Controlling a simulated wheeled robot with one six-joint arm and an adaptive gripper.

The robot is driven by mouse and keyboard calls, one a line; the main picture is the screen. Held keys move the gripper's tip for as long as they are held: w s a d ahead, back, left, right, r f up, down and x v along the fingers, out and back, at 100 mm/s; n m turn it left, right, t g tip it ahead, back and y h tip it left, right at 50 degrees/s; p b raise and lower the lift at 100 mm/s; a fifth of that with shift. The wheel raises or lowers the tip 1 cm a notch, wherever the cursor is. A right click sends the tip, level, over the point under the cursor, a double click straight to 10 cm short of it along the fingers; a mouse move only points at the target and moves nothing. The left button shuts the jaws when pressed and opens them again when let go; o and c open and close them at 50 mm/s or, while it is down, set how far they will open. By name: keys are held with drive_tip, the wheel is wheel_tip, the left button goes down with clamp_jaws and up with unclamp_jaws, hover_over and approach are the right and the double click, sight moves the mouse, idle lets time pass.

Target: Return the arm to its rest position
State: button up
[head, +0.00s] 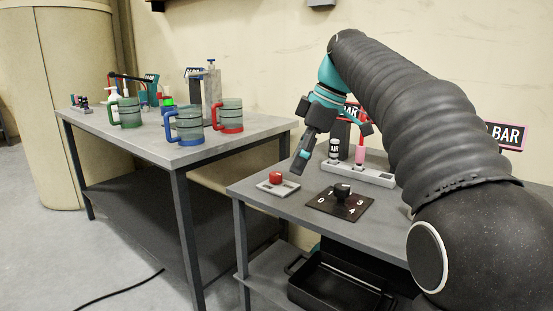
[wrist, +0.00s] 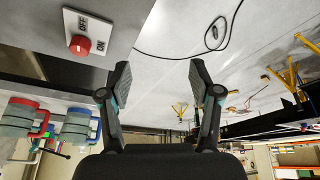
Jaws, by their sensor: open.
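My arm (head: 400,110) reaches in from the right over the near table. My gripper (head: 308,155) hangs above that table's left part, close to the small panel with the red knob (head: 276,177). In the wrist view my gripper (wrist: 158,78) has its two fingers wide apart with nothing between them. The red knob (wrist: 79,45) shows there at upper left, on a white plate marked OFF and ON, apart from the fingers. Whether the gripper is above or in front of the panel is hard to tell.
A black dial plate (head: 340,203) and a grey rack (head: 358,173) with bottles stand on the near table (head: 262,206). Green, blue (head: 184,124) and red mugs stand on the left table (head: 88,128). A black tray (head: 330,285) sits below. The floor at left is mostly clear, with a cable.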

drive_tip(key=s+d+f+m+t+h, duration=0.1)
drive_tip(key=s+d+f+m, duration=0.2)
drive_tip(key=s+f+m, duration=0.2)
drive_tip(key=s+d+f+m+t+h, duration=0.2)
drive_tip(key=s+d+f+m, duration=0.2)
drive_tip(key=s+f, duration=0.6)
drive_tip(key=s+d+f+m+t+h, duration=0.1)
drive_tip(key=s+d+f+m, duration=0.3)
drive_tip(key=s+f+m, duration=0.3)
drive_tip(key=s, duration=0.4)
drive_tip(key=shift+s+f+t, duration=0.15)
drive_tip(key=shift+f+t, duration=0.1)
drive_tip(key=shift+t, duration=0.05)
